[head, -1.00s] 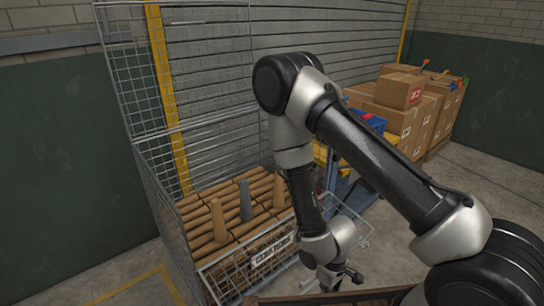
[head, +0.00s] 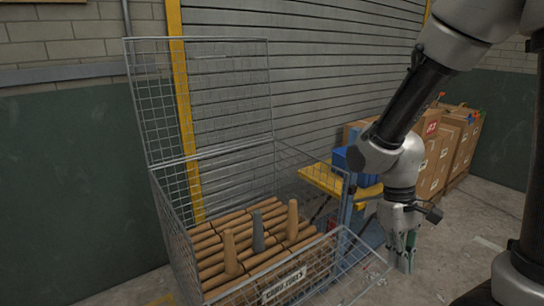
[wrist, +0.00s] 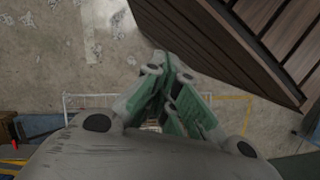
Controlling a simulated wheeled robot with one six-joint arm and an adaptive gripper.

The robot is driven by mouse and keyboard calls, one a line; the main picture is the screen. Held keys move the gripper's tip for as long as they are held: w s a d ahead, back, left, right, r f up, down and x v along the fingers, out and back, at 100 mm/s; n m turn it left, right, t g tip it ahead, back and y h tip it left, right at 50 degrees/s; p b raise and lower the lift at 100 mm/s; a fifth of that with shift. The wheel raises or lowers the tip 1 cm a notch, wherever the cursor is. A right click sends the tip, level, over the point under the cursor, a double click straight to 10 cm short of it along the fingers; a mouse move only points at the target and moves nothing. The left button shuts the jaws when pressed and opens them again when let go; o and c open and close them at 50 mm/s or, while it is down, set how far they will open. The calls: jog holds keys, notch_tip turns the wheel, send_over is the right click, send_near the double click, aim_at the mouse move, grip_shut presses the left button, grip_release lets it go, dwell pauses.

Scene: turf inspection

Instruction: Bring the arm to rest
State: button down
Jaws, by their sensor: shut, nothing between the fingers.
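My gripper (head: 402,262) hangs pointing down at the right of the head view, to the right of the wire cage and above the concrete floor. Its fingers are together with nothing between them. In the wrist view my gripper (wrist: 170,62) shows its green-sided fingers meeting at the tips over bare floor. My arm comes down from the upper right of the head view, and its upper part is cut off by the picture edge.
A wire cage (head: 160,190) holds brown tubes (head: 222,250), several lying and a few upright, one of them grey. Behind my arm are a yellow and blue cart (head: 325,180) and stacked cardboard boxes (head: 437,155). A slatted brown surface (wrist: 230,45) is close to the gripper.

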jog(key=s+d+r+m+t, duration=0.1)
jog(key=d+r+t, duration=0.3)
jog(key=r, duration=0.5)
jog(key=s+d+r+m+t+y, duration=0.1)
jog(key=s+d+r+m+t, duration=0.1)
jog(key=r, duration=0.8)
jog(key=shift+s+d+m+t, duration=0.3)
jog(key=shift+d+m+t, duration=0.2)
jog(key=shift+d+t, duration=0.55)
